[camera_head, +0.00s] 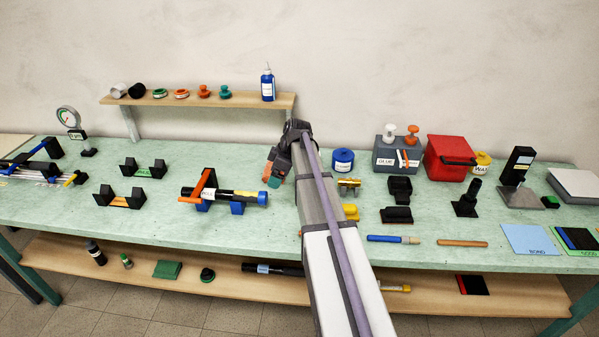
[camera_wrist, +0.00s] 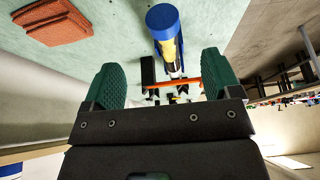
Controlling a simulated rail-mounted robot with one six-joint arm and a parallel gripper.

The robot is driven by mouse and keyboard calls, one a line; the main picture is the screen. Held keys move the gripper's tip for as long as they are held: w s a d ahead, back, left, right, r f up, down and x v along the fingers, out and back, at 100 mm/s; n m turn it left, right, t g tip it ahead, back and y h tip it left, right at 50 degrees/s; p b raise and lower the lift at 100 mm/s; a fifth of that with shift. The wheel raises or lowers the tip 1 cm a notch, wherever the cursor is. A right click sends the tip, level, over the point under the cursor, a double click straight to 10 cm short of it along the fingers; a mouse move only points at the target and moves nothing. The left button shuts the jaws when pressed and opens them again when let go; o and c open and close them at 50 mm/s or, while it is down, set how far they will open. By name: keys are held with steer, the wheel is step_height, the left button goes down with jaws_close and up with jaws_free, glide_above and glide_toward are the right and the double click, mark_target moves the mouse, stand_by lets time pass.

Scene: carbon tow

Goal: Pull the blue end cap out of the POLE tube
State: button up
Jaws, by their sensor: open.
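The black POLE tube (camera_head: 225,193) lies in a blue cradle (camera_head: 237,208) with an orange clamp bar (camera_head: 205,184) across it, left of the table's middle. A yellow label is on the tube. The blue end cap (camera_head: 262,198) is on its right end; the cap also shows in the wrist view (camera_wrist: 163,20), with the tube (camera_wrist: 179,66) behind it. My gripper (camera_head: 272,179) is open and empty, just above and beyond the cap in the head view. Its green-padded fingers (camera_wrist: 160,80) are apart, and the cap is not between them.
A reddish-brown block (camera_wrist: 52,24) lies on the table beside the gripper. A shelf (camera_head: 200,100) with small parts and a bottle is on the wall behind.

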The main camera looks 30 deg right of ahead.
mark_target(266, 193)
steer(key=b+x, duration=1)
steer(key=x, duration=0.1)
steer(key=shift+a+f, duration=0.1)
steer(key=shift+a, duration=0.15)
steer(key=shift+c, duration=0.4)
steer(key=c, duration=0.9)
